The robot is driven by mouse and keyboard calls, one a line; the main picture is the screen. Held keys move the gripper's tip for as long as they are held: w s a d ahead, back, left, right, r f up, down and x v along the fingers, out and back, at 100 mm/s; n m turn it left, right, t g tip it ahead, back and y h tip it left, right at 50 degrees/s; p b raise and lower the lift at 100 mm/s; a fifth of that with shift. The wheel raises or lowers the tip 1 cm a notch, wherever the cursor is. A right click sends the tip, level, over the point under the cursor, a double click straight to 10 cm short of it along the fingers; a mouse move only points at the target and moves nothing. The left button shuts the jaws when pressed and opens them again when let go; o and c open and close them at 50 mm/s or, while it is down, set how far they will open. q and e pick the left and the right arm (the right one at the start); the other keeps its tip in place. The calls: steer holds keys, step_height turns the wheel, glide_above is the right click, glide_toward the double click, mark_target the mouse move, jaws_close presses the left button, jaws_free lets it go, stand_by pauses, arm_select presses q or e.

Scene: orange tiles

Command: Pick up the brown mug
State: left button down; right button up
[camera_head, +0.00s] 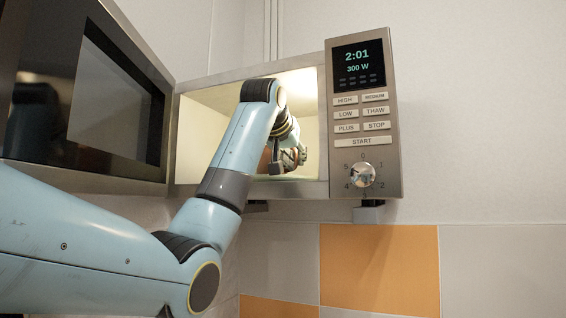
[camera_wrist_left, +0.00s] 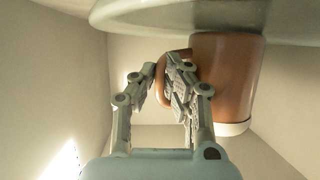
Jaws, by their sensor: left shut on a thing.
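The brown mug (camera_wrist_left: 228,80) is inside the lit microwave. In the wrist view, which looks upside down, its pale rim points down and its base end meets the pale glass turntable (camera_wrist_left: 150,14) at the top. I cannot tell whether it is touching the turntable or just clear of it. My left gripper (camera_wrist_left: 172,78) is shut on the mug's handle (camera_wrist_left: 185,56), a finger on each side. In the head view, my left gripper (camera_head: 293,158) is inside the microwave, and my arm mostly hides the mug (camera_head: 265,161). My right gripper is not in view.
The microwave (camera_head: 324,188) has its door (camera_head: 115,95) swung open to the left, close to my arm. Its control panel (camera_head: 363,120) stands right of the opening. The cavity walls are close around my gripper. Tiled wall (camera_head: 380,265) lies below.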

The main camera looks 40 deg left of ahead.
arm_select(q)
steer(key=shift+r, duration=0.15)
steer(key=shift+w+r+b, duration=0.1)
steer(key=shift+r+b, duration=0.35)
steer(key=shift+r, duration=0.45)
steer(key=shift+s+d+r+b, duration=0.2)
steer(key=shift+s+r+b, duration=0.3)
steer(key=shift+r, duration=0.15)
steer(key=s+d+b, duration=0.1)
steer(key=s, duration=0.2)
steer(key=s+d+b, duration=0.1)
steer(key=s, duration=0.3)
steer(key=s+d+b, duration=0.1)
steer(key=s, duration=0.3)
steer(key=shift+d+b, duration=0.15)
steer(key=shift+b, duration=0.25)
steer(key=shift+s+d+p, duration=0.25)
steer(key=shift+s+p, duration=0.65)
steer(key=shift+p, duration=1)
steer(key=shift+s+d+p, duration=0.3)
steer(key=shift+s+p, duration=0.55)
steer(key=shift+p, duration=1)
steer(key=shift+s+d+p, duration=0.25)
steer(key=shift+s+p, duration=0.65)
steer(key=shift+p, duration=1)
